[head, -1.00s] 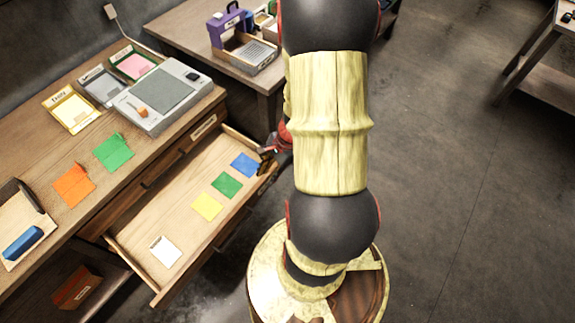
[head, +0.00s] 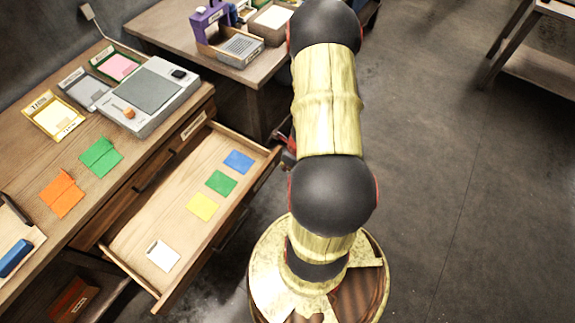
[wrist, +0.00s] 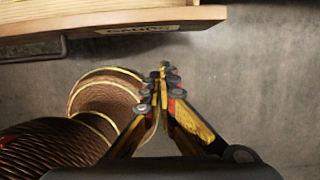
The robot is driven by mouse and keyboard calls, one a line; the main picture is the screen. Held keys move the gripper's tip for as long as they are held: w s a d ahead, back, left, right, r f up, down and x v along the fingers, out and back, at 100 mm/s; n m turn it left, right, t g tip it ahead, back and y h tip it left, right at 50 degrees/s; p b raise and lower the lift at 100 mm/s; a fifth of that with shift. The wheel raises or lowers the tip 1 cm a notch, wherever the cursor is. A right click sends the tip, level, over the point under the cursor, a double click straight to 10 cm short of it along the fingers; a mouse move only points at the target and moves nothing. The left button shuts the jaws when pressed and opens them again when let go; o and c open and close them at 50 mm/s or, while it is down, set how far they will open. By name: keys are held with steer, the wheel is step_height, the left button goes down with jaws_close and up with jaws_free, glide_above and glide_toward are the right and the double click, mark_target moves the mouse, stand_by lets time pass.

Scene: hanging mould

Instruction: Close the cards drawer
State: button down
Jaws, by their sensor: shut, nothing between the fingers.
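The cards drawer (head: 150,225) is pulled out of the wooden desk in the head view. White, yellow, green and blue cards lie inside it in a row, the yellow card (head: 202,207) near the middle. In the wrist view, the drawer front (wrist: 110,22) crosses the top, with a partly readable label (wrist: 143,30) and a dark handle at left. My gripper (wrist: 163,70) is shut and empty, just outside the drawer front with a visible gap. In the head view my arm hides most of it beside the drawer's far right corner.
The desk top holds a grey device (head: 150,95), a yellow tray (head: 53,117), a green folded card (head: 101,157) and an orange one (head: 62,194). A second table with a purple device (head: 210,25) stands behind. Open floor (head: 450,200) lies to the right.

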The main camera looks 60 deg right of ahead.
steer(key=w+f+b, duration=0.1)
steer(key=w+f, duration=0.3)
steer(key=w, duration=0.1)
steer(key=shift+b, duration=0.3)
steer(key=shift+w+a+r, duration=0.1)
steer(key=shift+w, duration=0.05)
